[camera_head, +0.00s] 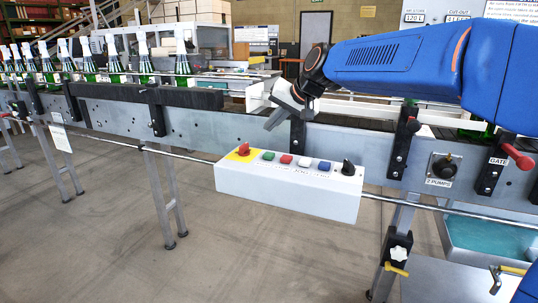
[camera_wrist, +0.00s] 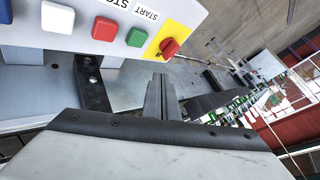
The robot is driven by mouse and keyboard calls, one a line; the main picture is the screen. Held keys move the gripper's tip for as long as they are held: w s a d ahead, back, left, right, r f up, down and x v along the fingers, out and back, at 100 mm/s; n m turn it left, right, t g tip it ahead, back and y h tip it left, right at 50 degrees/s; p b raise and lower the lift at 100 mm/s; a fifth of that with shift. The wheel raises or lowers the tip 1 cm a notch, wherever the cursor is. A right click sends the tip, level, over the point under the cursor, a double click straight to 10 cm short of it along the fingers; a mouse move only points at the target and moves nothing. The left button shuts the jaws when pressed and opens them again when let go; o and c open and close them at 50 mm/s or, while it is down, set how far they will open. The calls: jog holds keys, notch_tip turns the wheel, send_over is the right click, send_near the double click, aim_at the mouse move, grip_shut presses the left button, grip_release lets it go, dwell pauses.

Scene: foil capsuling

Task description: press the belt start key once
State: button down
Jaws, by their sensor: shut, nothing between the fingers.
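The green key (camera_head: 268,156), second from the left on the white control box (camera_head: 290,196), is the belt start key; the wrist view shows the green key (camera_wrist: 137,37) by a START label (camera_wrist: 146,14). A red key (camera_head: 286,159) sits to its right in the head view, with a STOP label partly legible in the wrist view. My gripper (camera_head: 270,126) is shut and empty. It is above the box, with a gap to the green key. In the wrist view its shut fingertips (camera_wrist: 159,80) point towards the box, apart from the keys.
A red knob on a yellow plate (camera_head: 243,150) is left of the green key. White (camera_head: 304,162) and blue (camera_head: 324,166) keys and a black knob (camera_head: 348,167) are to the right. The conveyor (camera_head: 200,125) with foil-topped bottles runs behind the box.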

aim_at(272, 155)
jog(key=shift+f, duration=2.95)
jog(key=shift+f, duration=0.25)
jog(key=shift+f, duration=0.2)
